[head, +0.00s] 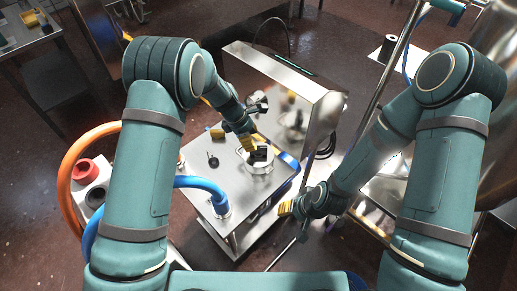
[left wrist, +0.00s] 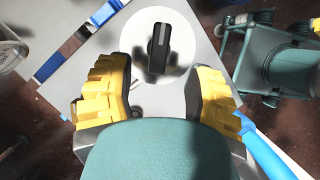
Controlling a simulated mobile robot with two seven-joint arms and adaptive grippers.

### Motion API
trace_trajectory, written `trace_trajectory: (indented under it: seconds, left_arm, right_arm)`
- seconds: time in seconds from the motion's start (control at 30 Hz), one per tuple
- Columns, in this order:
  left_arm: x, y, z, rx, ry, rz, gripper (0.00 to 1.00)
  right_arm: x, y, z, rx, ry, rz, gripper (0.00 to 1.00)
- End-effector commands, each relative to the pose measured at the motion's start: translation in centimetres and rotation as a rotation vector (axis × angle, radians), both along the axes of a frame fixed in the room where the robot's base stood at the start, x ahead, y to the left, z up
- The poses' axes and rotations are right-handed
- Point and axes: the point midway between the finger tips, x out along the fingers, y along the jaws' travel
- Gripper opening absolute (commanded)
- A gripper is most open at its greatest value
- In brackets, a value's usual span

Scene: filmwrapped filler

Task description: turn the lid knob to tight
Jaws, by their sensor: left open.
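The black lid knob (left wrist: 160,48) stands on a pale round lid (left wrist: 138,72) in the left wrist view, its bar pointing nearly straight up the picture. In the head view the dark knob (head: 262,154) shows small on the round metal vessel (head: 259,168) on the steel table. My left gripper (left wrist: 160,80) is open, one yellow finger on each side, with the knob ahead between them; I see no contact. It is over the lid in the head view (head: 233,138). My right gripper (head: 291,208) hangs low at the table's right side, its opening unclear.
A steel cabinet (head: 278,88) stands behind the vessel. A blue hose (head: 205,183) meets a fitting on the table's front part (head: 200,203). A small black part (head: 213,161) lies left of the vessel.

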Motion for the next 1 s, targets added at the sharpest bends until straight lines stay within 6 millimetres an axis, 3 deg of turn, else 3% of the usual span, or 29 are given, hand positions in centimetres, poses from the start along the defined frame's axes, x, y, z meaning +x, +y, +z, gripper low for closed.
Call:
trace_trajectory:
  seconds: [0.1, 0.33, 0.8, 0.93, 0.97, 1.0]
  left_arm:
    - [-0.1, -0.9, -2.3, 0.000, 0.003, -0.001, 0.53]
    - [0.0, -2.0, -5.1, 0.000, 0.001, 0.001, 0.53]
    - [0.0, -2.4, -5.9, 0.000, 0.000, 0.000, 0.52]
    - [0.0, -2.4, -5.9, 0.000, 0.000, 0.000, 0.06]
    - [0.0, -2.4, -5.9, 0.000, 0.000, 0.000, 0.00]
    - [0.0, -2.4, -5.9, 0.000, 0.000, 0.000, 0.00]
  right_arm:
    - [0.0, 0.0, -0.3, 0.000, 0.000, 0.000, 0.47]
    - [-0.1, 0.0, -0.6, 0.000, 0.002, 0.002, 0.47]
    - [-0.1, 0.1, -0.7, 0.000, 0.003, 0.002, 0.47]
    - [-0.1, 0.1, -0.7, 0.000, 0.003, 0.002, 0.47]
    - [-0.1, 0.1, -0.7, 0.000, 0.003, 0.002, 0.47]
    - [-0.1, 0.1, -0.7, 0.000, 0.003, 0.002, 0.47]
